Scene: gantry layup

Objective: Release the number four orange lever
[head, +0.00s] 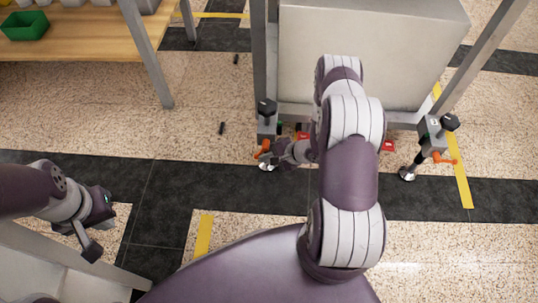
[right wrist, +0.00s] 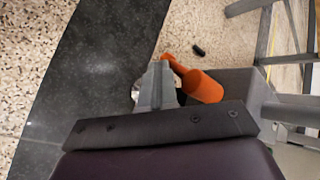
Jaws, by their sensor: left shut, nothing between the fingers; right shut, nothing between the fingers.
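An orange lever (head: 264,149) sits low on the left foot of the gantry frame in the head view. It shows large in the right wrist view (right wrist: 203,87), just right of my right gripper's fingertips. My right gripper (head: 272,160) is shut and empty, close beside that lever; I cannot tell whether they touch. Another orange lever (head: 441,157) is on the right foot. No number is readable on either lever. My left gripper (head: 90,248) is shut and empty at the lower left, far from the levers.
The gantry's large grey box (head: 365,45) stands behind the levers between metal posts. A wooden table (head: 80,42) with a green bin (head: 24,26) is at upper left. Small dark pieces (head: 222,128) lie on the floor. Speckled floor left of the gantry is mostly clear.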

